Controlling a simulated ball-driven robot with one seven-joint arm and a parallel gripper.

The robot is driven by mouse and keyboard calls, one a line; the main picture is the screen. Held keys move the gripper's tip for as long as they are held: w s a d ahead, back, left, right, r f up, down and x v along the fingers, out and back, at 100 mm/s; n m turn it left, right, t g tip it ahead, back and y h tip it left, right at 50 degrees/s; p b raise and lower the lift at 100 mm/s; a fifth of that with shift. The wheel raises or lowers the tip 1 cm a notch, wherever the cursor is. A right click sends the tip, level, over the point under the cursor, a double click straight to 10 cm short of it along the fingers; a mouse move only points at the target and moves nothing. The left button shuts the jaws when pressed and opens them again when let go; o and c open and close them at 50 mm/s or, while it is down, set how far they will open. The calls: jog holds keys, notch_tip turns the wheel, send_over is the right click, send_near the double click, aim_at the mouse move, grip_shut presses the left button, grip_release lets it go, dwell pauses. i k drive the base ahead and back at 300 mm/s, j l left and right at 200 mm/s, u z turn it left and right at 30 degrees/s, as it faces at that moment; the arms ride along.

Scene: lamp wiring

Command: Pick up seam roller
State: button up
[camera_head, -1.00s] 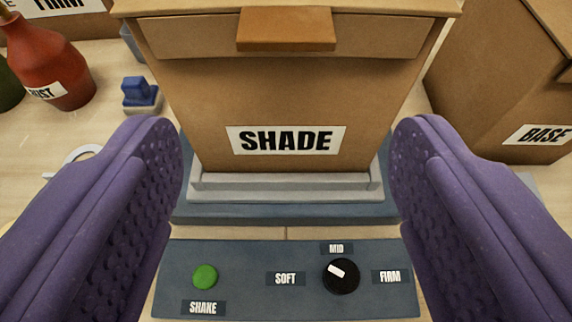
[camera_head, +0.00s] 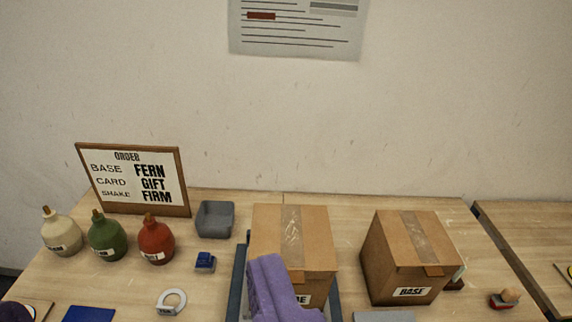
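I cannot surely tell which thing is the seam roller. A small tool with a tan rounded top and a dark red base (camera_head: 505,298) lies at the right end of the table. A white ring-shaped piece with a small label (camera_head: 172,301) lies at the front left. My gripper (camera_head: 281,290) shows as one purple shape at the bottom middle, in front of the shade box (camera_head: 262,225). Its two fingers cannot be told apart, and nothing is seen held in it.
The base box (camera_head: 405,250) stands right of the shade box. Cream (camera_head: 62,236), green (camera_head: 105,238) and red (camera_head: 156,240) bottles stand left. A blue stamp-like block (camera_head: 205,261), a grey bin (camera_head: 215,219) and an order board (camera_head: 133,180) are behind. Another table (camera_head: 530,235) is at right.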

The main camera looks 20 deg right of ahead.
aim_at(508, 298)
jog(key=z, duration=1.85)
